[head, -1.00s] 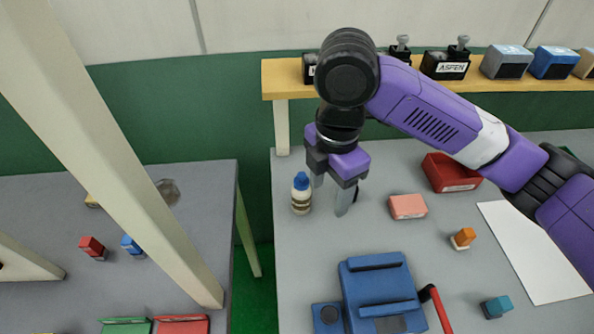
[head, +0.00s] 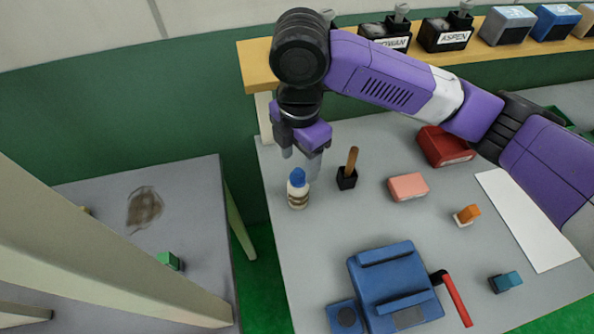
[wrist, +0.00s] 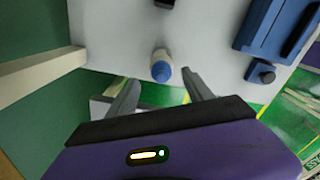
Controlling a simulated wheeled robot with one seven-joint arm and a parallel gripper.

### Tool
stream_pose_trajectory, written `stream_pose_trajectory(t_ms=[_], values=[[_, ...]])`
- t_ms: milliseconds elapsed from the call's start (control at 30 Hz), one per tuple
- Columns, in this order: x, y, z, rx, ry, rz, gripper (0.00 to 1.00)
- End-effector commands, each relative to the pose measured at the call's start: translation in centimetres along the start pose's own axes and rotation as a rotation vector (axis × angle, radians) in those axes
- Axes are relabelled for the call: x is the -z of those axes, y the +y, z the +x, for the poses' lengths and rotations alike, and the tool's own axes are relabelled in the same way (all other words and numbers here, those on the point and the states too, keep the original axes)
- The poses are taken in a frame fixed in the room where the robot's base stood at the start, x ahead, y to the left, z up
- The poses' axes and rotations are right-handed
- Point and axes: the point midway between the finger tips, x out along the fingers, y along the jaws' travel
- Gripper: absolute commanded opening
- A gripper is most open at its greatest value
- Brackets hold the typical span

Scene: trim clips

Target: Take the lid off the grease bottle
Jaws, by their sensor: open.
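The grease bottle (head: 298,194) is a small cream bottle with a brown label, standing upright near the left edge of the grey table. Its blue lid (head: 298,176) is on top. My gripper (head: 301,165) is in the air at the bottle, its fingers pointing down. In the wrist view my gripper (wrist: 158,90) is open, and the blue lid (wrist: 161,74) shows between and just beyond the fingertips. The fingers appear apart from the bottle, with nothing between them. Contact is hard to judge in the head view.
A black holder with a wooden handle (head: 348,172) stands right of the bottle. A pink block (head: 408,187), a red bin (head: 446,146) and a blue device with a red lever (head: 392,285) are further right. A shelf (head: 255,68) runs behind. A gap separates the left table (head: 200,190).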

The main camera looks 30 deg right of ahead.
Motion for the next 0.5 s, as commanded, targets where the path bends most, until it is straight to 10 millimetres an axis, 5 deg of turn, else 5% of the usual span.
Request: stream_pose_trajectory(t_ms=[233,500], values=[[0.2,-0.2,3.3,0.003,0.000,0.001,0.60],[0.2,-0.1,4.1,0.001,0.000,0.000,0.60]])
